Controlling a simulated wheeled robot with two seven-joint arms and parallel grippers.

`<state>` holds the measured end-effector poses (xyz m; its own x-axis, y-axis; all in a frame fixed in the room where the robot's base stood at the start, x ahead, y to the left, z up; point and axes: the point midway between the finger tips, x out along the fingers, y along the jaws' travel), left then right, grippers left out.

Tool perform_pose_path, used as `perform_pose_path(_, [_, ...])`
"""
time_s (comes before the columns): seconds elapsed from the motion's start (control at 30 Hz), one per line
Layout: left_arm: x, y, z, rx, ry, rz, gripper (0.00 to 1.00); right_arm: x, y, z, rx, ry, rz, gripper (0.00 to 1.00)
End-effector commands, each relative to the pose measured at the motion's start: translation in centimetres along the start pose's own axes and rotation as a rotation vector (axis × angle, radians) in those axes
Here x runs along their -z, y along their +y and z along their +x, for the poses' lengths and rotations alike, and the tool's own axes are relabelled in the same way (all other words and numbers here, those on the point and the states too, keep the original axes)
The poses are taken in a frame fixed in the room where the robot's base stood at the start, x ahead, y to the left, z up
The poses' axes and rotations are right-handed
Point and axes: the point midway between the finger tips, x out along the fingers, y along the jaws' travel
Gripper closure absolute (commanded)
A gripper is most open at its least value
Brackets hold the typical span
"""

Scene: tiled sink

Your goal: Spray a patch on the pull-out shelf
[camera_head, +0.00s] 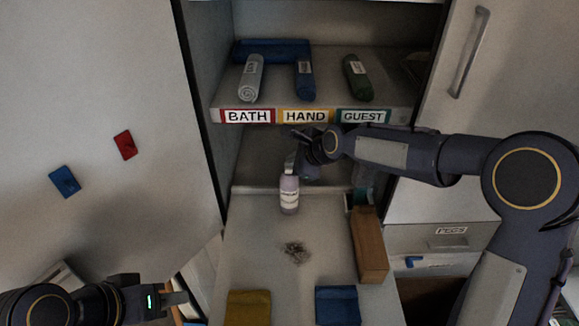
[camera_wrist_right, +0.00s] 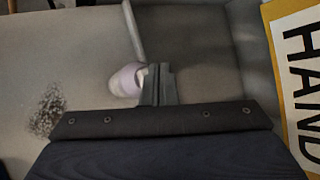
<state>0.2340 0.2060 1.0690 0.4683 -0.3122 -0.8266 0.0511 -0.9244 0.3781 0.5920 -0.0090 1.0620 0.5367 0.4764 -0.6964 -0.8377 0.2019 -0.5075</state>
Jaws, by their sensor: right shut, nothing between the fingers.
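A pale pinkish spray bottle (camera_head: 289,195) with a white label stands upright at the back of the pull-out shelf (camera_head: 255,222). A dark speckled patch (camera_head: 295,252) lies on the shelf in front of it. My right gripper (camera_head: 303,150) is just above and behind the bottle, below the label strip; its fingers are hard to make out there. In the right wrist view the fingers (camera_wrist_right: 158,84) are shut and empty, beside the bottle (camera_wrist_right: 126,80), and the patch (camera_wrist_right: 47,110) is at left. My left gripper (camera_head: 182,298) is low at left, its opening unclear.
A brown box (camera_head: 369,245) lines the pull-out shelf's right side. Yellow (camera_head: 248,307) and blue (camera_head: 337,305) cloths lie at its front. The shelf around the patch is clear.

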Motion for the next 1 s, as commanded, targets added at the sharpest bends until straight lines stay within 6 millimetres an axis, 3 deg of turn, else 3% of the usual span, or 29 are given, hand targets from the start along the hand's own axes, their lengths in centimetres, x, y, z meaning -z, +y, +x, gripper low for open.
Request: perform_pose_path(1.0, [0.4, 0.3, -0.8, 0.0, 0.0, 0.0, 0.64, -0.7, -0.7, -0.9, 0.0, 0.0, 0.0, 1.0])
